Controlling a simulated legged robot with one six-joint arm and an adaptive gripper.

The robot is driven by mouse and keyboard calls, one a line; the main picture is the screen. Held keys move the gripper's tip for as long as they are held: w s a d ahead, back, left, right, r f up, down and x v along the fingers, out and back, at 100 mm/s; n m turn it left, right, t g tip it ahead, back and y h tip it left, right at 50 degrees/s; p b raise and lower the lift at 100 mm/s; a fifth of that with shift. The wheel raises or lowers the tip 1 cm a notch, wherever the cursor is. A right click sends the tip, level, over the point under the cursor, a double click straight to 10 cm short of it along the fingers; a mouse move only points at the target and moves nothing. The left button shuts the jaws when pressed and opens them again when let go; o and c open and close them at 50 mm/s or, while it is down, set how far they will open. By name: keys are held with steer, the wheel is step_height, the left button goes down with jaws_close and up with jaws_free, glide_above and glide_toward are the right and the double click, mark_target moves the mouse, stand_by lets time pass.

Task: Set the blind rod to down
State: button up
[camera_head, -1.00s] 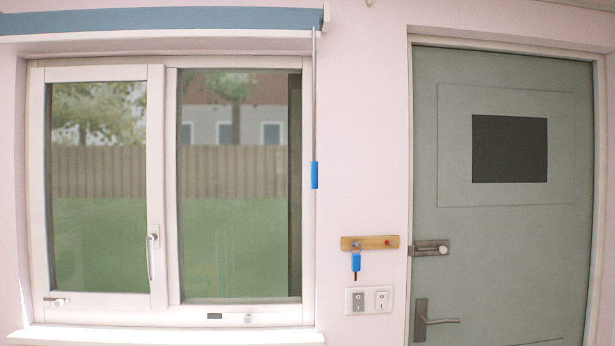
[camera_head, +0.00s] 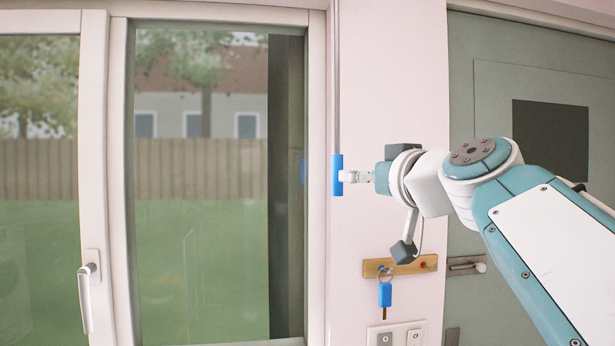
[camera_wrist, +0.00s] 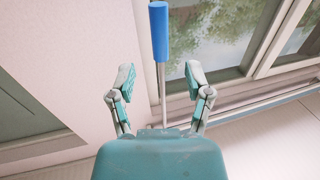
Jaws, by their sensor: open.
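The blind rod is a thin grey rod (camera_head: 337,80) with a blue handle (camera_head: 337,175) at its lower end, hanging beside the window's right frame. In the wrist view the blue handle (camera_wrist: 160,32) shows at the top middle, with the thin rod running down from it between my fingers. My gripper (camera_head: 347,177) is at the handle's right side in the head view. In the wrist view my gripper (camera_wrist: 160,80) has its two fingers spread apart, one on each side of the rod. I cannot tell whether either finger touches it. The blind itself is out of view.
A wooden key rack (camera_head: 378,268) with a blue-tagged key (camera_head: 385,294) is on the wall below my gripper, above light switches (camera_head: 397,337). The window (camera_head: 200,180) is on the left, its handle (camera_head: 86,295) sticking out. A grey-green door (camera_head: 490,120) is at the right.

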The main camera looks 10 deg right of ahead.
mark_target(337, 175)
steer(key=x, duration=0.8)
steer(key=shift+w+a, duration=0.1)
steer(key=shift+a, duration=0.05)
jaws_close()
